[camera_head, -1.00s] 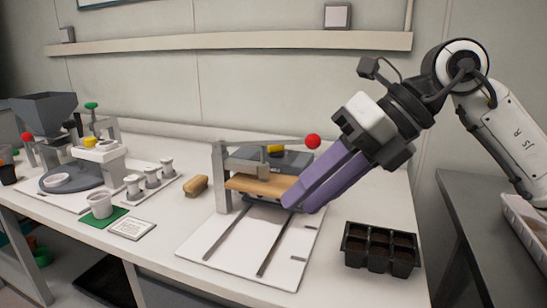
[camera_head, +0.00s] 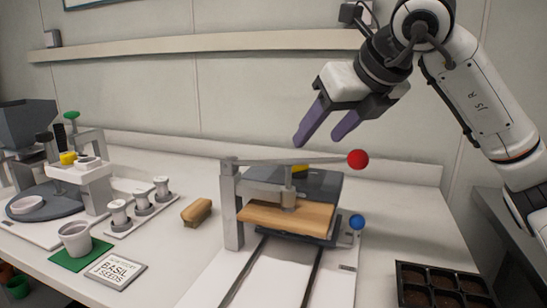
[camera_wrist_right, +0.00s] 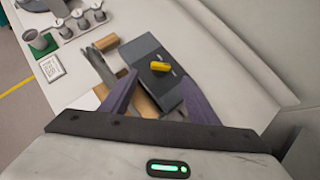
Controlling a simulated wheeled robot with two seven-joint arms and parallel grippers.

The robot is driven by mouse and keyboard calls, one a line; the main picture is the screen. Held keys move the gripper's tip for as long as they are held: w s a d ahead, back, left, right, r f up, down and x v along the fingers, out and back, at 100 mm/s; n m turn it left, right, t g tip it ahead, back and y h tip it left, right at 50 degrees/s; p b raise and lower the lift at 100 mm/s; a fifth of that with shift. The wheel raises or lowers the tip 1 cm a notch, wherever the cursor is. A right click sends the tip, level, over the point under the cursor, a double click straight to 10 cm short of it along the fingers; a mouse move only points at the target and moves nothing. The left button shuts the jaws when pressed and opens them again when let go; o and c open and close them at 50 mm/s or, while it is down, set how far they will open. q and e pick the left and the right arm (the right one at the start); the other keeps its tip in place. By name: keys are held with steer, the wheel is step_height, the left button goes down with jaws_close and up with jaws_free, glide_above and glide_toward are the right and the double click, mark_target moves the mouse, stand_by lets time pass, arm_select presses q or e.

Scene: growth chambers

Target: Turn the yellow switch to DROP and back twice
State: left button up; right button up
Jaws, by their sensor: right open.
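The yellow switch (camera_head: 300,168) sits on top of a dark grey box (camera_head: 328,185) behind the press, partly hidden by the press lever in the head view. In the right wrist view the whole yellow switch (camera_wrist_right: 160,66) shows as a short bar, lying nearly crosswise in the picture. Small pale marks are beside it, too small to read. My right gripper (camera_head: 320,138) is open and empty above the box, with its purple fingers pointing down and apart from the switch. In the wrist view the switch appears beyond the gap between the fingertips. My left gripper is not in view.
The press lever with a red ball (camera_head: 358,159) reaches across in front of the box, above a wooden board (camera_head: 287,216). A blue ball (camera_head: 357,222) is at the right. A black seed tray (camera_head: 445,285) lies front right. A wooden block (camera_head: 197,211) lies left.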

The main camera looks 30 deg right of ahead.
mark_target(302, 173)
steer(key=b+x, duration=0.1)
steer(key=x, duration=0.9)
steer(key=shift+d, duration=0.1)
steer(key=shift+c, duration=0.2)
steer(key=c, duration=1)
